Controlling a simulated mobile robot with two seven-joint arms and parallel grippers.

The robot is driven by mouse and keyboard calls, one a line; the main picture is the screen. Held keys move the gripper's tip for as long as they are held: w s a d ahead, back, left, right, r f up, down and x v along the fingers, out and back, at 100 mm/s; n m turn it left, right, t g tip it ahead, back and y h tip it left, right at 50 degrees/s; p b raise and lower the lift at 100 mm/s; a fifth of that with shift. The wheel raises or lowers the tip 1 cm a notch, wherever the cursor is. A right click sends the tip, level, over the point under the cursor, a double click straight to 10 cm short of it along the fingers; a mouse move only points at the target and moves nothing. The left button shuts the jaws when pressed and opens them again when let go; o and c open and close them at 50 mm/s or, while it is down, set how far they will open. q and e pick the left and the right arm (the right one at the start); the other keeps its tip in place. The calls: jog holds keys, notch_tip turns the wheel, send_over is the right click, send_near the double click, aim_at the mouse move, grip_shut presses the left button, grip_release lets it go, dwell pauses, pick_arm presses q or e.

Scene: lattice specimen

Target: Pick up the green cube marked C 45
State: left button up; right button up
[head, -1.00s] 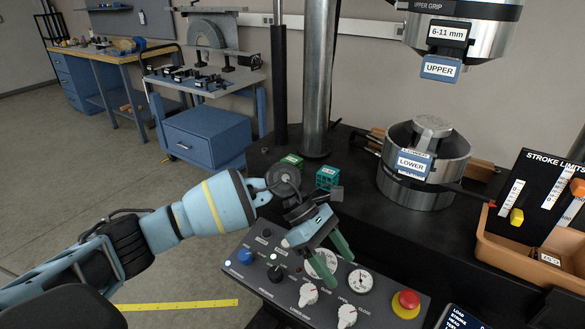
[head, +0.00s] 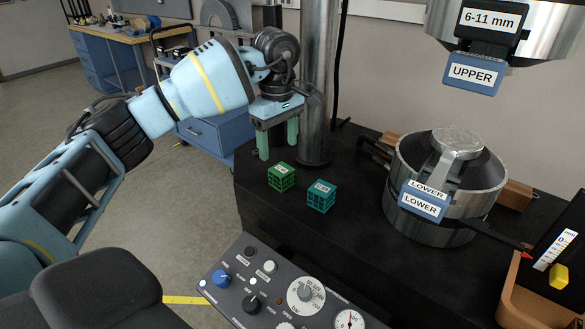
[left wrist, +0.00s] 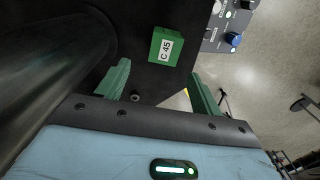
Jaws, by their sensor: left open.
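The green cube (head: 281,177) is a small lattice block on the black machine table, left of a teal lattice cube (head: 321,196). In the left wrist view the green cube (left wrist: 165,46) shows a white label reading C 45, beyond and between the fingertips. My left gripper (head: 277,147) is open and empty, with green fingers pointing down. It hangs above and behind the green cube, apart from it, beside the steel column. The open fingers also show in the left wrist view (left wrist: 160,82). My right gripper is not seen.
A steel column (head: 316,85) stands close to the right of my left gripper. The lower grip (head: 445,185) and upper grip (head: 480,60) are at the right. A control panel (head: 235,290) with knobs lies in front. The table between the cubes and lower grip is clear.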

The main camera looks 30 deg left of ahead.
aim_at(279, 168)
pick_arm(q)
jog(key=shift+s, duration=0.25)
jog(key=shift+s+f, duration=0.15)
jog(key=shift+f, duration=1.1)
jog(key=shift+d+f, duration=0.1)
jog(key=shift+f, duration=0.4)
notch_tip(279, 168, down, 4)
jog(key=shift+d+f+p, duration=0.1)
jog(key=shift+p, duration=0.2)
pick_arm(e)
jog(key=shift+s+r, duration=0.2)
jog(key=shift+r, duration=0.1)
